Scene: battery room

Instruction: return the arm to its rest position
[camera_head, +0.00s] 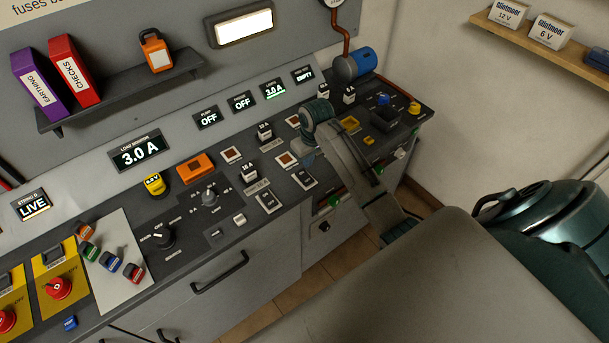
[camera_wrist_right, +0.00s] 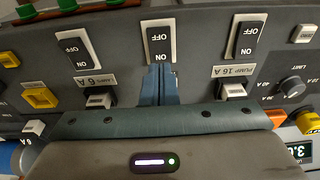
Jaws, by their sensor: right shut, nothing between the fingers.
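My right arm (camera_head: 358,172) reaches in from the lower right over the sloped control desk (camera_head: 225,260). Its gripper (camera_head: 308,157) is over the desk near the rocker switches. In the right wrist view the blue-grey fingers (camera_wrist_right: 158,84) are together with nothing between them. Their tips are close to the ON end of the middle rocker switch (camera_wrist_right: 161,42); I cannot tell whether they touch it. My left gripper is not in view.
Rocker switches (camera_head: 268,202) and fuse holders crowd the desk around the gripper. A blue cylinder (camera_head: 355,63) stands behind it. A shelf (camera_head: 120,88) with binders is at upper left, and a wooden shelf (camera_head: 560,48) with boxes at upper right. Floor (camera_head: 318,278) shows below the desk.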

